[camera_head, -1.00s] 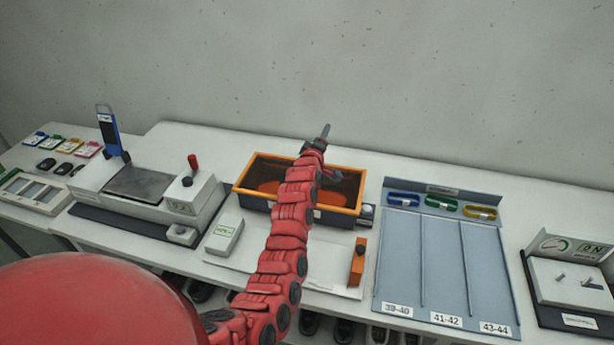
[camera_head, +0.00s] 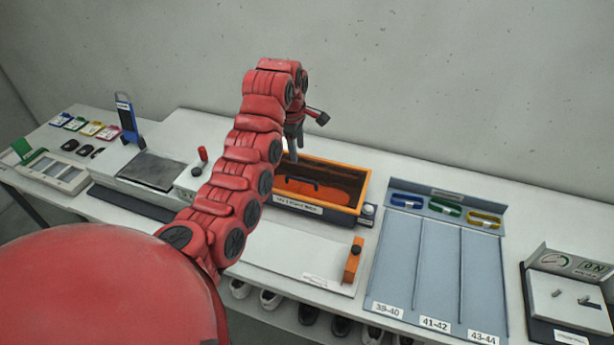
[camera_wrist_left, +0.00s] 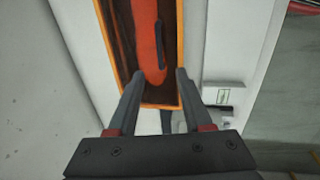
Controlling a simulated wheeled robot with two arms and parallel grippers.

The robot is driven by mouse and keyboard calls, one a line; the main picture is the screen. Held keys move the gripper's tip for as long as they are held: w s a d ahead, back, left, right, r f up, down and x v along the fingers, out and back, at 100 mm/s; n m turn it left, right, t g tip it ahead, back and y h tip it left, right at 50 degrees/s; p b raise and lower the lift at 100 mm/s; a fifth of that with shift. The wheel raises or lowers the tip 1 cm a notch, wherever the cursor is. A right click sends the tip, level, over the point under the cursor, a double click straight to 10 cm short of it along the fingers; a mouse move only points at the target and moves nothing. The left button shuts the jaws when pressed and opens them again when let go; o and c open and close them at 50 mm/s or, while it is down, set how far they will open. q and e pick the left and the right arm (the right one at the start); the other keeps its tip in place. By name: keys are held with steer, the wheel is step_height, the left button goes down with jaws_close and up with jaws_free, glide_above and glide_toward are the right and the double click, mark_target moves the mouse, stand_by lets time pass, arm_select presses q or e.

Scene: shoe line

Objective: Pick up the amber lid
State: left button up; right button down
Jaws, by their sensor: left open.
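An orange piece with a dark bar handle (camera_head: 300,187) lies inside the orange-rimmed tray (camera_head: 345,168); I take it for the amber lid. It also shows in the left wrist view (camera_wrist_left: 146,40), long and rounded at the end, handle along it. My left gripper (camera_head: 293,152) points down above the tray's left end. The arm hides the tray's left part in the head view. My right gripper is not in view.
An upright orange block with a dark knob (camera_head: 352,262) stands on the white board before the tray. A grey three-lane rack (camera_head: 425,265) is to the right, a gauge box (camera_head: 565,290) beyond it. A press-like machine (camera_head: 150,170) is to the left.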

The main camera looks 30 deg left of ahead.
arm_select(q)
steer(key=b, duration=0.2)
glide_toward(301, 180)
steer(key=f, duration=0.1)
steer(key=shift+w+f, duration=0.3)
steer(key=shift+f, duration=0.3)
steer(key=shift+w+f, duration=0.25)
steer(key=shift+f, duration=0.35)
steer(key=f+p, duration=0.2)
steer(key=f, duration=0.2)
steer(key=shift+w+a+p, duration=0.15)
steer(key=shift+w+p, duration=0.15)
steer(key=shift+p, duration=0.1)
steer(key=shift+w+f, duration=0.15)
steer(key=shift+f, duration=0.55)
jaws_close()
